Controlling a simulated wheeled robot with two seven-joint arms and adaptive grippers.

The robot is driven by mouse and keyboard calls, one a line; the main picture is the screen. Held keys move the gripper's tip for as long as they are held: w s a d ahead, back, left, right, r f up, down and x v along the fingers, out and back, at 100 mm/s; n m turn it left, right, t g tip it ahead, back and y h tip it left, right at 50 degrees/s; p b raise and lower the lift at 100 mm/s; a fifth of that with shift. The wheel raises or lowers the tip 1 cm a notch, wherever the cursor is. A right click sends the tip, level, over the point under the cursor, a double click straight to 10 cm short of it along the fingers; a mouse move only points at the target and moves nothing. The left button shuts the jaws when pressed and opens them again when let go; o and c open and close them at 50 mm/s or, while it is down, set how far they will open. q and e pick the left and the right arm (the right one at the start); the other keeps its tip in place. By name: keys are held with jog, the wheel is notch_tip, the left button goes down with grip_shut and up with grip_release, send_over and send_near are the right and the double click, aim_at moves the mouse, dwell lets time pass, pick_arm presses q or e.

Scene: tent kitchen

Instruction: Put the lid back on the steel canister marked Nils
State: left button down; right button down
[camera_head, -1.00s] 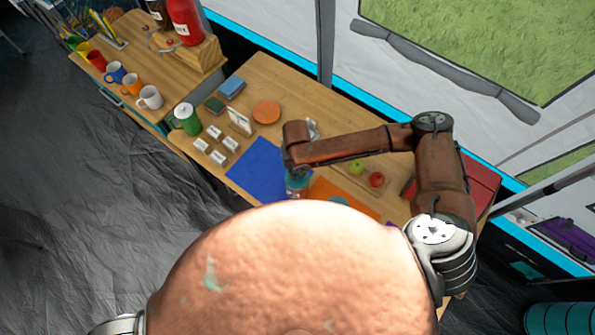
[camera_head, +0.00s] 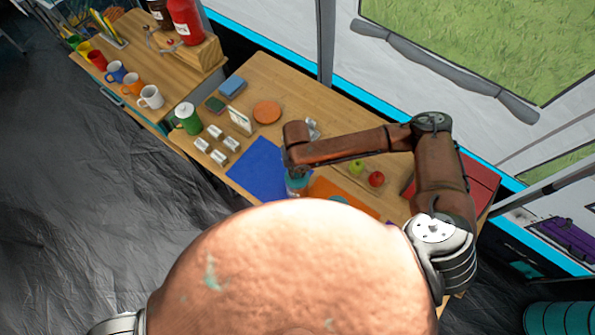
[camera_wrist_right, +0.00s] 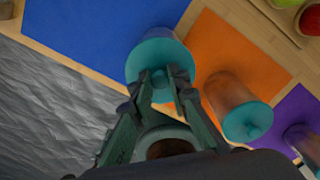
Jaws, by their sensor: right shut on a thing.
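My right gripper (camera_wrist_right: 159,82) is shut on the knob of a teal lid (camera_wrist_right: 150,57). In the wrist view the lid lies over the top of a canister (camera_wrist_right: 161,33) at the blue mat's edge; I cannot tell whether it is fully seated. In the head view my right gripper (camera_head: 293,172) points down, with the teal top (camera_head: 297,186) just below it. A second canister with a teal lid (camera_wrist_right: 247,121) stands on the orange mat, and a third (camera_wrist_right: 304,140) on the purple mat. No name marking is readable. My left gripper is not in view.
The blue mat (camera_head: 257,168) and orange mat (camera_head: 330,188) lie on the wooden table. A green apple (camera_head: 356,168) and red apple (camera_head: 376,179) sit beyond them.

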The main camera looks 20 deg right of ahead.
jog(key=shift+p, duration=0.4)
dwell(0.3)
jog(key=c, duration=1.8)
grip_release()
jog(key=shift+o, duration=0.2)
jog(key=o, duration=0.5)
jog(key=shift+c, duration=0.2)
jog(key=shift+r+p, duration=3.55)
jog(key=shift+p, duration=0.15)
